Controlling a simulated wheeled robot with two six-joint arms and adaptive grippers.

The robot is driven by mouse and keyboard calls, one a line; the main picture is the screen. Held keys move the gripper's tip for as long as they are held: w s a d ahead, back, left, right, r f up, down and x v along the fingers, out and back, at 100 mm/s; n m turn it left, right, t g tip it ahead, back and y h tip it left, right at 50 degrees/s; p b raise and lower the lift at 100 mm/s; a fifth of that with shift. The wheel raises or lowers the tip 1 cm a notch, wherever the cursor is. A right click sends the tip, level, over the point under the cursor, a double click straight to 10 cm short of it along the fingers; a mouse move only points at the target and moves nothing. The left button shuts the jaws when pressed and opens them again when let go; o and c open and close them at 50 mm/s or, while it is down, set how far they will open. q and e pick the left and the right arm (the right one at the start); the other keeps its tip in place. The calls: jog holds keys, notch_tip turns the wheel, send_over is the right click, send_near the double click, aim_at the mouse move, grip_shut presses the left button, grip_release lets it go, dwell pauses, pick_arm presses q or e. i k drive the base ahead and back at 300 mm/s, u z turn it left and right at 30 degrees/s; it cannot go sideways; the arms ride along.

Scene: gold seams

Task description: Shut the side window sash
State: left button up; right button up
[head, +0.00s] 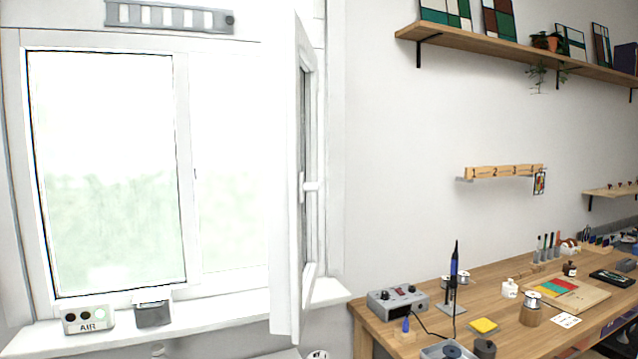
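The side window sash (285,190) stands swung open into the room at the right side of the window, seen nearly edge-on. Its white handle (310,187) is on the side facing right. The right window opening (232,170) shows bright outdoors with nothing across it. The left pane (110,170) sits in its frame. Neither of my grippers is in view.
On the sill (230,305) stand an AIR box (88,319) and a dark grey box (153,313), left of the sash. A wooden workbench (400,345) at right holds a control unit (397,301), a soldering iron (454,275) and other tools.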

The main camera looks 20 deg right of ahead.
aim_at(291, 73)
jog(key=z, duration=1.3)
jog(key=i, duration=0.6)
jog(key=u, duration=1.85)
